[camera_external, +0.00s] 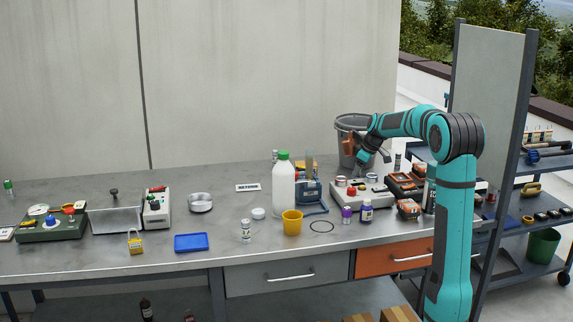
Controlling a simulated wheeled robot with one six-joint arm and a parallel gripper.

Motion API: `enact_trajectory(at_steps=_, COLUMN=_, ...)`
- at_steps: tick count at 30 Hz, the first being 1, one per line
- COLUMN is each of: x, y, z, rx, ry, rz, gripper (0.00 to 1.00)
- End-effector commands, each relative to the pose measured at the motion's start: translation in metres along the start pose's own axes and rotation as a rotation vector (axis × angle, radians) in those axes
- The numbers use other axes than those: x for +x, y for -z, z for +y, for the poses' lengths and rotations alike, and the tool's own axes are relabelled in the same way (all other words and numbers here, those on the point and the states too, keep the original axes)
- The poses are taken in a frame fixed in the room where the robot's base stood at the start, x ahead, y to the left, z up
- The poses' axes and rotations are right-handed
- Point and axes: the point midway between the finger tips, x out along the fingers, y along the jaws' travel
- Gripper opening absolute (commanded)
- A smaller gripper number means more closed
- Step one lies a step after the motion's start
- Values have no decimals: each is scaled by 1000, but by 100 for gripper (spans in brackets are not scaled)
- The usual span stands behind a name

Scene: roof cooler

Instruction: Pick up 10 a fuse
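No 10 A fuse can be picked out for certain at this size. My gripper (362,168) is at the right part of the grey workbench (100,262), low in front of the dark grey bucket (353,128). It points down over the back of a white box-shaped device (375,199) with round parts and a red part on top. The fingertips are small and partly lost against the bucket and the device. I cannot tell whether they are open, shut or touching anything.
Right of the device are orange-and-black boxes (408,208). A blue tray (191,243) lies left of centre. Bare bench surrounds the tray.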

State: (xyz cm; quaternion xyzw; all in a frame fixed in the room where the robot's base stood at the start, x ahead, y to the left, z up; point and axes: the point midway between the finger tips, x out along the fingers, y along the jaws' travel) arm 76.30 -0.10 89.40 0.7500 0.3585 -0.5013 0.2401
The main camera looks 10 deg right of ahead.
Motion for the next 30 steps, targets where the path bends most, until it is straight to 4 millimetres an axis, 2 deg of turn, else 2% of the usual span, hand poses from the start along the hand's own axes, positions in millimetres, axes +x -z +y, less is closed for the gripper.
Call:
enact_trajectory(at_steps=1, x=0, y=0, z=0, rx=0, ry=0, rz=0, gripper=39)
enact_trajectory(at_steps=7, x=0, y=0, z=0, rx=0, ry=0, rz=0, gripper=0)
enact_trajectory(at_steps=17, x=-5, y=2, z=0, rx=-1, ry=-1, rz=1, gripper=0)
enact_trajectory(at_steps=20, x=-15, y=6, z=0, rx=-1, ry=-2, rz=2, gripper=0)
enact_trajectory(at_steps=30, x=-71, y=30, z=0, rx=-1, ry=-2, rz=2, gripper=0)
